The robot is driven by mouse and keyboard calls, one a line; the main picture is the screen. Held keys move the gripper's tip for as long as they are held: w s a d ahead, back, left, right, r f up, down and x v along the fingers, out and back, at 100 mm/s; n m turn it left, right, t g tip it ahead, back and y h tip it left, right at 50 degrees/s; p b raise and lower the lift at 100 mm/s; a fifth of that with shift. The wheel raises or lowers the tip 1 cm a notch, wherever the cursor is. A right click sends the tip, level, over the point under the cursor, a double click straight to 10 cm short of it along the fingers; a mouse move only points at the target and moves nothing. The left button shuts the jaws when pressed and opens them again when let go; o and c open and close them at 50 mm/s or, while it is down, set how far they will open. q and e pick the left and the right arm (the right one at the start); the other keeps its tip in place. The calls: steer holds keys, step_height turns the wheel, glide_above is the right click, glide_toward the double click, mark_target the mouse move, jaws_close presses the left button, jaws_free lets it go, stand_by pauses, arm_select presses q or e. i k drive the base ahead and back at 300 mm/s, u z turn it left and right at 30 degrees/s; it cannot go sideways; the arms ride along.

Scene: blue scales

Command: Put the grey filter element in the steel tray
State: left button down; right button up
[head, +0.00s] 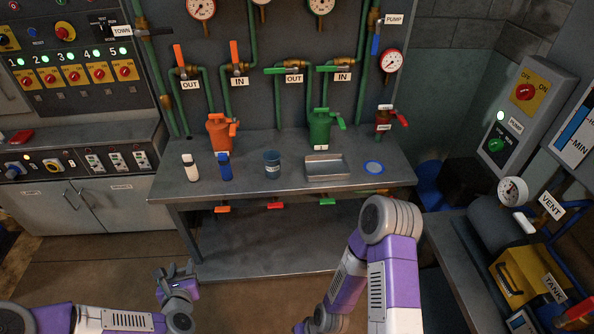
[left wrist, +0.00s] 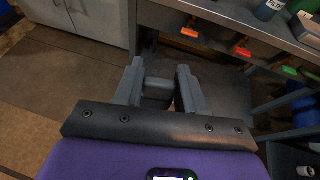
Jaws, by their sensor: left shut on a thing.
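My left gripper (head: 178,272) is in front of the bench, low and to the left, away from the bench top. In the left wrist view its fingers (left wrist: 160,82) are shut on a grey, short cylindrical piece, which looks like the grey filter element (left wrist: 158,89); the fingers hide part of it. The steel tray (head: 324,174) lies on the bench top, right of centre, and looks empty. My right arm reaches down at the bottom of the head view, and its gripper is out of the picture.
On the bench (head: 255,190) stand a white bottle (head: 190,168), a blue item (head: 224,166), a dark blue labelled jar (head: 272,164) and a blue ring (head: 374,168). Orange (head: 218,133) and green (head: 320,130) housings stand behind. Coloured handles (head: 275,205) stick out below the bench's front edge.

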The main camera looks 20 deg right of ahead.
mark_target(325, 170)
steer(key=u, duration=0.15)
steer(key=i, duration=0.65)
steer(key=z, duration=1.5)
